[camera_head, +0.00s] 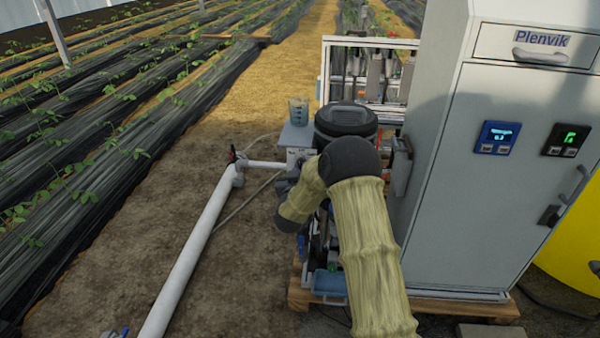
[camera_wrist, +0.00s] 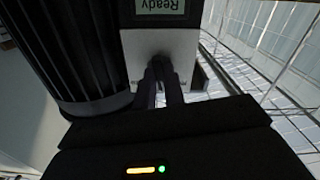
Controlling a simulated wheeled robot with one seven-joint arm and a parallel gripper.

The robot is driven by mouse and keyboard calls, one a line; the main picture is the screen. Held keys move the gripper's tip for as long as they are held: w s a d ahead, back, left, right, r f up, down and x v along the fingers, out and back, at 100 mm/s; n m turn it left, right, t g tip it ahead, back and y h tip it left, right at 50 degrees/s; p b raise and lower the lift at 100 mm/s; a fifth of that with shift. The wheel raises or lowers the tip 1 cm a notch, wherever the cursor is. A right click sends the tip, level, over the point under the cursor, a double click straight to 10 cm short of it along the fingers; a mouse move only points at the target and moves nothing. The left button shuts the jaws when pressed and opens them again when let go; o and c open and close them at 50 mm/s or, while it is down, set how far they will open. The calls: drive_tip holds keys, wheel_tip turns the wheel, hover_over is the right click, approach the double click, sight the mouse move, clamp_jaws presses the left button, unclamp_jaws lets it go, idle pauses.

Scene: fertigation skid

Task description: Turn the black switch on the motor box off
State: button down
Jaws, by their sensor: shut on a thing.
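The motor box (camera_wrist: 150,45) shows in the wrist view as a pale plate with a small display reading "Ready", upside down. My gripper (camera_wrist: 165,72) is in front of this plate, its two dark fingers close together. They are shut on the black switch, which is largely hidden between and behind them, so I cannot tell its position. My gripper is mostly hidden there behind my own arm.
A ribbed dark motor (camera_wrist: 75,50) stands close on the left in the wrist view. A white pipe (camera_head: 190,260) runs along the ground at left. A tall grey cabinet (camera_head: 480,170) stands close at right.

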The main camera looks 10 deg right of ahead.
drive_tip(key=shift+m+b, duration=0.3)
drive_tip(key=shift+m, duration=0.9)
drive_tip(key=c, duration=1.5)
unclamp_jaws()
drive_tip(key=shift+s+a, duration=0.1)
drive_tip(key=p+v, duration=0.2)
drive_tip(key=v, duration=1.5)
drive_tip(key=shift+s+p, duration=0.1)
drive_tip(key=shift+p, duration=0.2)
